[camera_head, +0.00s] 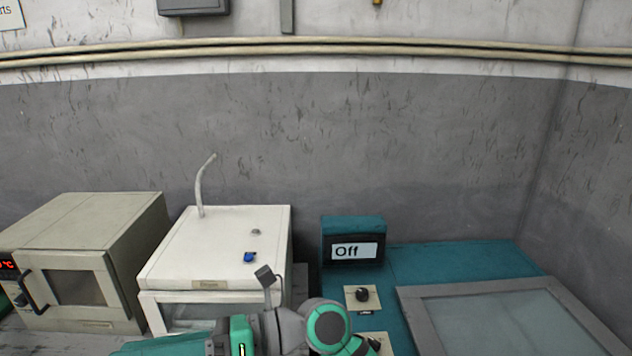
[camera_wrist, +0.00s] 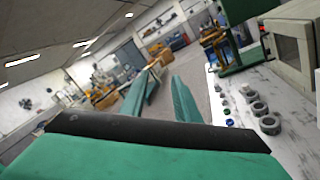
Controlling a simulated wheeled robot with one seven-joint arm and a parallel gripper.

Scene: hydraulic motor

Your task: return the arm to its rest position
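My gripper (camera_wrist: 164,78) shows in the wrist view. Its two green fingers stand apart with nothing between them, pointing away over the open floor of the hall. In the head view, green and grey links of my arm (camera_head: 325,326) are folded low at the bottom centre, in front of the white box and the teal bench. The fingers cannot be made out there.
The head view shows a beige oven (camera_head: 85,225), a white box (camera_head: 225,235) with a bent tube, and a teal bench (camera_head: 450,262) with an "Off" display (camera_head: 354,251). The wrist view shows a worktop (camera_wrist: 245,125) with grey rings (camera_wrist: 259,109) and a green machine (camera_wrist: 238,35).

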